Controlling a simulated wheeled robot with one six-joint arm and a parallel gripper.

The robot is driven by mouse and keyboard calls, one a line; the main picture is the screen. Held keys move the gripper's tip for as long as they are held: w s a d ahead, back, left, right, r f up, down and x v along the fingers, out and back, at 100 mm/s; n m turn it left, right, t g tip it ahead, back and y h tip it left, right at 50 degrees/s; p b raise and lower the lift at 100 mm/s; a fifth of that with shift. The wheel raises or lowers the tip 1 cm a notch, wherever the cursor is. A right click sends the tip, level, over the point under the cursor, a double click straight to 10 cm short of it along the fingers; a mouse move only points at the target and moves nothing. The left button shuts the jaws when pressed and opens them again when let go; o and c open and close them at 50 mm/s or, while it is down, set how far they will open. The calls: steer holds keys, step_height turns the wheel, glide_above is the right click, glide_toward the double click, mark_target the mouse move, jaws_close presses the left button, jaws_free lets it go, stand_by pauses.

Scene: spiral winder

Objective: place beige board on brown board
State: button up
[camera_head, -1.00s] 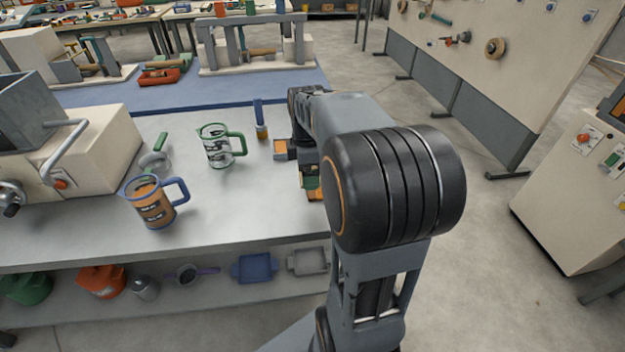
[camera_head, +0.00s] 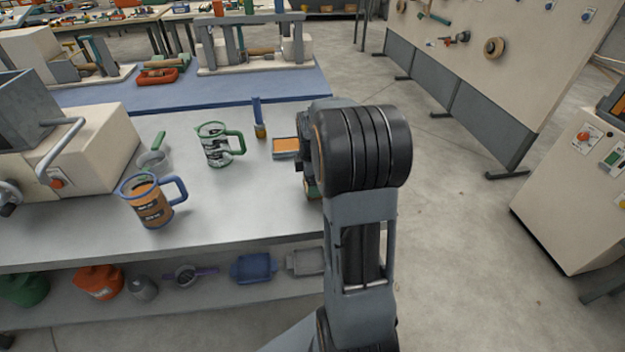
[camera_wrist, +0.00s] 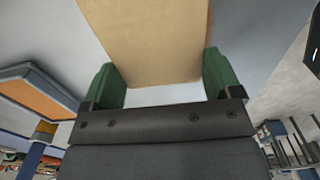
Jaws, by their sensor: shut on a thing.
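My gripper (camera_wrist: 158,80) is shut on the beige board (camera_wrist: 150,35), with one green finger on each side of it in the wrist view. The board's far end runs out of the top of that view. In the head view my gripper (camera_head: 312,186) is mostly hidden behind my arm, over the right end of the grey table, and the beige board cannot be made out. An orange-brown slab with a grey rim (camera_head: 286,146) lies on the table to the left of my gripper. It also shows at the left in the wrist view (camera_wrist: 48,94). I cannot tell whether it is the brown board.
A green-handled jug (camera_head: 216,148) and a blue-handled mug (camera_head: 150,202) stand on the table (camera_head: 235,205). A blue-handled brush (camera_head: 258,118) stands behind the slab. A beige machine (camera_head: 85,150) fills the left. Several containers sit on the lower shelf.

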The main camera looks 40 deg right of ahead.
steer(key=shift+f, duration=0.15)
steer(key=o, duration=0.7)
steer(key=shift+o, duration=0.2)
step_height(320, 180, up, 12)
steer(key=p, duration=0.2)
steer(key=s+a+f+m+t, duration=0.3)
steer(key=s+a+m, duration=1)
steer(key=a, duration=0.5)
steer(key=shift+s+f, duration=0.2)
steer(key=shift+f, duration=0.35)
